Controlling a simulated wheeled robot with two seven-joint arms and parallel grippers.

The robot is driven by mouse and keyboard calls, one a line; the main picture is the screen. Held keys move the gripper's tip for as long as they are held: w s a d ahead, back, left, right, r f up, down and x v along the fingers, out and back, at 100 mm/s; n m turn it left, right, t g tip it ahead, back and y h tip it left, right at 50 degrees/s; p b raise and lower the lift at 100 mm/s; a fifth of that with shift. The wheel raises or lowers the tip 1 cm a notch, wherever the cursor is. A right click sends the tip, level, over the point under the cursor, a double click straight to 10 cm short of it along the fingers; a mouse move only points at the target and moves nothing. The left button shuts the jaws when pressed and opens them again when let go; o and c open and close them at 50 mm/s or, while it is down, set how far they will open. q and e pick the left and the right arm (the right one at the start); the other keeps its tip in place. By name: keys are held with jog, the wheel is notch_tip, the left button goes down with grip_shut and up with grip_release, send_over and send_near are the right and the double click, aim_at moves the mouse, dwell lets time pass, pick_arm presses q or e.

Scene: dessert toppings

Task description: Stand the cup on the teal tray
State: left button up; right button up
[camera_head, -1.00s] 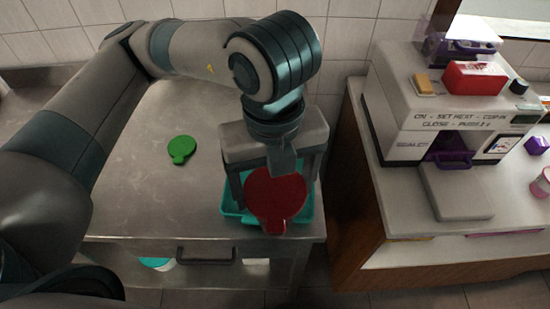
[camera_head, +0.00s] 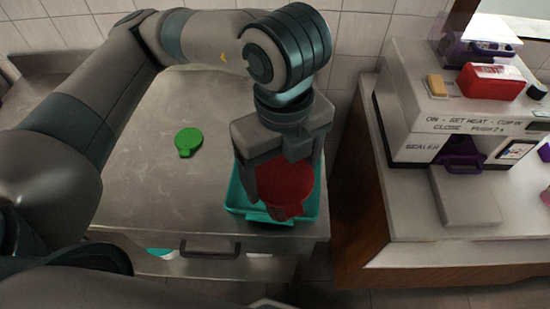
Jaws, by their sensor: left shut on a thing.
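The red cup (camera_head: 287,184) shows mainly as a round red top with a small tab toward the front; its sides and base are mostly hidden. My left gripper (camera_head: 283,182) is shut on it from above, one finger on its left side. The cup is over the teal tray (camera_head: 240,205), inside the tray's outline. I cannot tell whether its base touches the tray floor. The tray lies at the front right corner of the steel table (camera_head: 140,140). My right gripper is not in view.
A green round lid-like piece with a tab (camera_head: 188,141) lies left of the tray on the steel table. To the right, beyond a gap, a counter (camera_head: 420,252) carries a white sealer machine (camera_head: 410,110) with a red box (camera_head: 491,81) on top. The table's left half is mostly clear.

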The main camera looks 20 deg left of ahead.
pick_arm(q)
jog(key=w+a+f+p, duration=0.3)
jog(key=w+f, duration=0.3)
jog(key=w, duration=0.3)
jog(key=shift+a, duration=0.7)
notch_tip(320, 180, down, 4)
jog(key=shift+r+p, duration=0.1)
jog(key=shift+p, duration=0.9)
